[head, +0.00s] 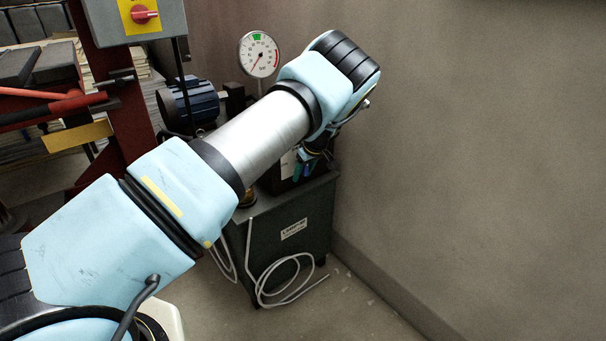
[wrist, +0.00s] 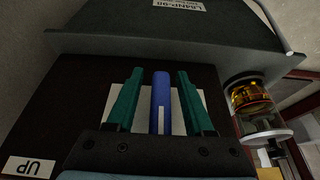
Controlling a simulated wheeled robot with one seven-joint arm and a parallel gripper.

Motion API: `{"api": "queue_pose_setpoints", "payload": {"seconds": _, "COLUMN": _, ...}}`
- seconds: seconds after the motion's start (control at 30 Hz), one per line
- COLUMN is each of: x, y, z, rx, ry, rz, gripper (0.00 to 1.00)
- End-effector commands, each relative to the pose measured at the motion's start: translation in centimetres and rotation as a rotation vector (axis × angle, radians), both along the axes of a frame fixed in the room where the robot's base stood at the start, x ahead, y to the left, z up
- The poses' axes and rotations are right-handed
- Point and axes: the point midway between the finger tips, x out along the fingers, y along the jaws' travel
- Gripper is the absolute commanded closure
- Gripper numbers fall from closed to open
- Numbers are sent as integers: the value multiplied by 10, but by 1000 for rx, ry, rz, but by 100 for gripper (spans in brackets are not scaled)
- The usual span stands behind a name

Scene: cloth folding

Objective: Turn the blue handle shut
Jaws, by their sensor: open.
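The blue handle (wrist: 161,100) is a narrow upright bar in the wrist view, with a white panel behind it. My gripper (wrist: 160,75) is open, with one green finger on each side of the handle. Dark gaps show between the handle and both fingers, so they look apart from it. In the head view, my gripper (head: 309,166) is small, at the dark unit by the wall, partly hidden by my wrist. I cannot clearly make out the handle there.
A dark cabinet (head: 290,245) stands against the wall, a loose pale hose (head: 278,290) by its front. A round gauge (head: 259,54) and a blue motor (head: 193,103) are behind my arm. An amber glass cup (wrist: 250,97) sits right of the gripper in the wrist view.

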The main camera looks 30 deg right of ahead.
Motion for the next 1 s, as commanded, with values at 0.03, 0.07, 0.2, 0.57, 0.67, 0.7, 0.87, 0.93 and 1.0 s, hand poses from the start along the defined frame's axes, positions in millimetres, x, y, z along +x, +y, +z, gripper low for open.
{"api": "queue_pose_setpoints", "payload": {"seconds": 0.03, "x": -2, "y": -2, "z": 5, "rx": -2, "ry": -1, "rz": -1, "gripper": 48}}
{"api": "queue_pose_setpoints", "payload": {"seconds": 0.07, "x": -3, "y": -2, "z": 8, "rx": -1, "ry": -1, "rz": -2, "gripper": 48}}
{"api": "queue_pose_setpoints", "payload": {"seconds": 0.2, "x": -12, "y": -4, "z": 31, "rx": -4, "ry": -2, "rz": -1, "gripper": 48}}
{"api": "queue_pose_setpoints", "payload": {"seconds": 0.57, "x": -35, "y": -9, "z": 88, "rx": -2, "ry": -1, "rz": -1, "gripper": 48}}
{"api": "queue_pose_setpoints", "payload": {"seconds": 0.67, "x": -38, "y": -9, "z": 94, "rx": 0, "ry": -1, "rz": -1, "gripper": 48}}
{"api": "queue_pose_setpoints", "payload": {"seconds": 0.7, "x": -39, "y": -10, "z": 96, "rx": -1, "ry": -1, "rz": 0, "gripper": 48}}
{"api": "queue_pose_setpoints", "payload": {"seconds": 0.87, "x": -39, "y": -9, "z": 97, "rx": 0, "ry": -1, "rz": 0, "gripper": 48}}
{"api": "queue_pose_setpoints", "payload": {"seconds": 0.93, "x": -39, "y": -9, "z": 97, "rx": 0, "ry": -1, "rz": 0, "gripper": 48}}
{"api": "queue_pose_setpoints", "payload": {"seconds": 1.0, "x": -39, "y": -9, "z": 97, "rx": -1, "ry": -1, "rz": 0, "gripper": 48}}
